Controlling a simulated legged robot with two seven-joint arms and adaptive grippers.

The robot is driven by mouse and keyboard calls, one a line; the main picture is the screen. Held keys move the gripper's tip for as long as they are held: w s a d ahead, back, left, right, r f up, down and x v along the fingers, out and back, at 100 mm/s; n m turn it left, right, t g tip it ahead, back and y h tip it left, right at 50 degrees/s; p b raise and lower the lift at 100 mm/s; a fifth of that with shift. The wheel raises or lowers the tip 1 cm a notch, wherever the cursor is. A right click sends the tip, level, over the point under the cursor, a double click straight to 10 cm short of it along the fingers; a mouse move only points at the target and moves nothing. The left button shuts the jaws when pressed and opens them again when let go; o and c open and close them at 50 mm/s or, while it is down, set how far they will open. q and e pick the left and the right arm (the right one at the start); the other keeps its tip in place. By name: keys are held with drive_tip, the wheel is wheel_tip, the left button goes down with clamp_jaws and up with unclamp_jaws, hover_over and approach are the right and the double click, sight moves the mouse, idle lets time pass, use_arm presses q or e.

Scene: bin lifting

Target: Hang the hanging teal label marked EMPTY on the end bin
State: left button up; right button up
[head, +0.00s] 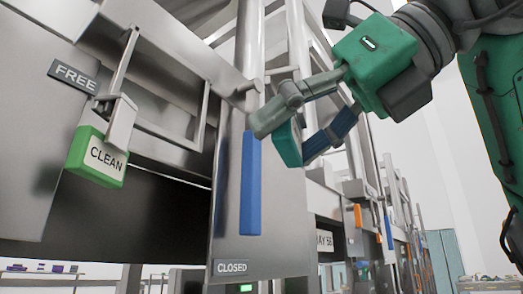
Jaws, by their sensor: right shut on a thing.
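My right gripper (288,137) reaches in from the upper right, with a green body and grey and blue fingers. It is shut on a teal block (288,147), which looks like the teal label. Only part of the label shows between the fingers, and no lettering on it can be read. The gripper is in front of a steel panel, just right of a long blue vertical bar (251,185). I cannot tell whether the label touches anything else. My left gripper is not in view. I cannot tell which bin is the end bin.
A green label marked CLEAN (105,157) hangs from a metal bracket at the left, below a FREE plate (74,76). A CLOSED plate (232,267) is low on the panel. Steel frames with orange and blue bars recede to the right. Shelves stand far behind.

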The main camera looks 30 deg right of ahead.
drive_tip(key=shift+s+d, duration=0.1)
drive_tip(key=shift+d, duration=0.5)
drive_tip(key=shift+s+a+b, duration=0.2)
drive_tip(key=shift+s+b, duration=0.15)
drive_tip(key=shift+s, duration=0.4)
drive_tip(key=shift+s+d, duration=0.15)
drive_tip(key=shift+s, duration=0.55)
use_arm(q)
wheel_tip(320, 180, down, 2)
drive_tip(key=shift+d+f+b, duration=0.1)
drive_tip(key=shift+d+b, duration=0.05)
drive_tip(key=shift+b, duration=0.6)
use_arm(e)
drive_tip(key=s, duration=0.1)
drive_tip(key=s+d, duration=0.1)
drive_tip(key=s, duration=0.1)
drive_tip(key=shift+s+d, duration=0.35)
drive_tip(key=shift+d, duration=0.05)
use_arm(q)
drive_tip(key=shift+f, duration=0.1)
use_arm(e)
drive_tip(key=shift+a, duration=0.1)
